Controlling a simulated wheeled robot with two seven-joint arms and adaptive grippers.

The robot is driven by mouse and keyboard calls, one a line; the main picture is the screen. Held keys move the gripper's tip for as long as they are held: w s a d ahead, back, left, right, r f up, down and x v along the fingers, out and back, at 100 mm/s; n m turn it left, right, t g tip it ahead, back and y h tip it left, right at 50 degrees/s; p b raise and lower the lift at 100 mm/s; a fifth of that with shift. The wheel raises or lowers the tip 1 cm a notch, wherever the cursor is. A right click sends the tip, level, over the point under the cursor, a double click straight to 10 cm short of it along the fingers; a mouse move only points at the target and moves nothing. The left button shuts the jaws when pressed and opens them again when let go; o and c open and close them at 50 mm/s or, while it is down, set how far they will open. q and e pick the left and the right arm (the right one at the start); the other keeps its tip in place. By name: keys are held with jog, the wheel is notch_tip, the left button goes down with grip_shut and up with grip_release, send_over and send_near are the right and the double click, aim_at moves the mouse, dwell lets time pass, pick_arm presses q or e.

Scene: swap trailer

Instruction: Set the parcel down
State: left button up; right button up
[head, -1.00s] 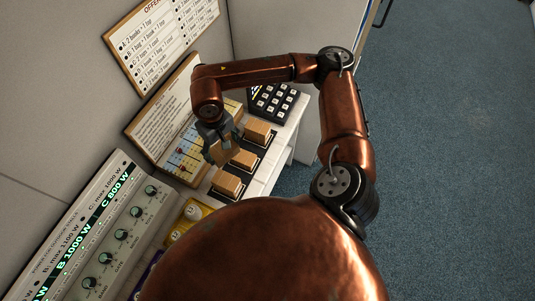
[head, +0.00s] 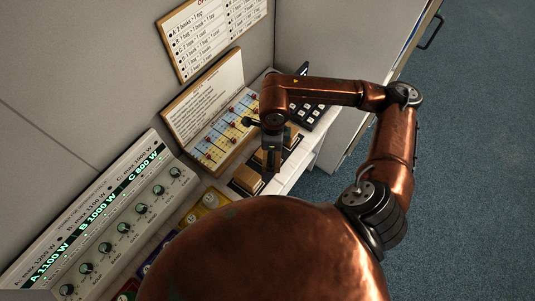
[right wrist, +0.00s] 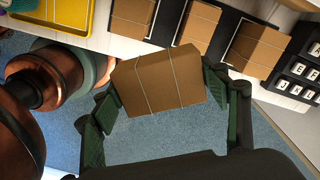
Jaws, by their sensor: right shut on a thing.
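A brown parcel (right wrist: 160,82) with pale string lines is between the two fingers of my right gripper (right wrist: 160,112) in the right wrist view. The gripper is shut on it. The parcel shows against the blue floor, just off the white counter's edge. In the head view my right gripper (head: 270,158) points down by the row of parcels and hides part of them. The held parcel is hard to make out there. Three other parcels rest on black pads: the left (right wrist: 130,16), the middle (right wrist: 199,22) and the right (right wrist: 257,46). My left gripper is not in view.
A black key block (head: 307,114) stands beyond the parcels. A tilted chart board (head: 222,130) is behind them. A yellow tray (head: 205,203) and a panel with knobs (head: 125,228) are to the left. Blue carpet (head: 470,120) lies clear on the right.

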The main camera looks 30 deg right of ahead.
jog(key=m, duration=0.1)
jog(key=s+m, duration=0.1)
jog(key=m, duration=0.3)
jog(key=shift+s+d, duration=0.15)
jog(key=shift+d, duration=0.2)
jog(key=m, duration=0.2)
jog(key=s+m, duration=0.1)
jog(key=m, duration=0.1)
jog(key=d+m+p, duration=0.1)
jog(key=m, duration=0.2)
jog(key=shift+s, duration=0.4)
jog(key=w+f+m, duration=0.1)
jog(key=m, duration=0.3)
jog(key=w+d+f+m+p, duration=0.1)
jog(key=w+m, duration=0.1)
jog(key=m, duration=0.2)
jog(key=w+f+m+p, duration=0.1)
jog(key=w+m, duration=0.1)
jog(key=m, duration=0.2)
jog(key=shift+w+d, duration=0.1)
jog(key=shift+d, duration=0.1)
jog(key=w+f+p, duration=0.1)
jog(key=w+f, duration=0.4)
jog(key=shift+f, duration=0.1)
jog(key=shift+w+f, duration=0.5)
jog(key=shift+f, duration=0.2)
notch_tip(320, 180, down, 3)
jog(key=shift+r+p, duration=0.1)
jog(key=shift+p, duration=0.5)
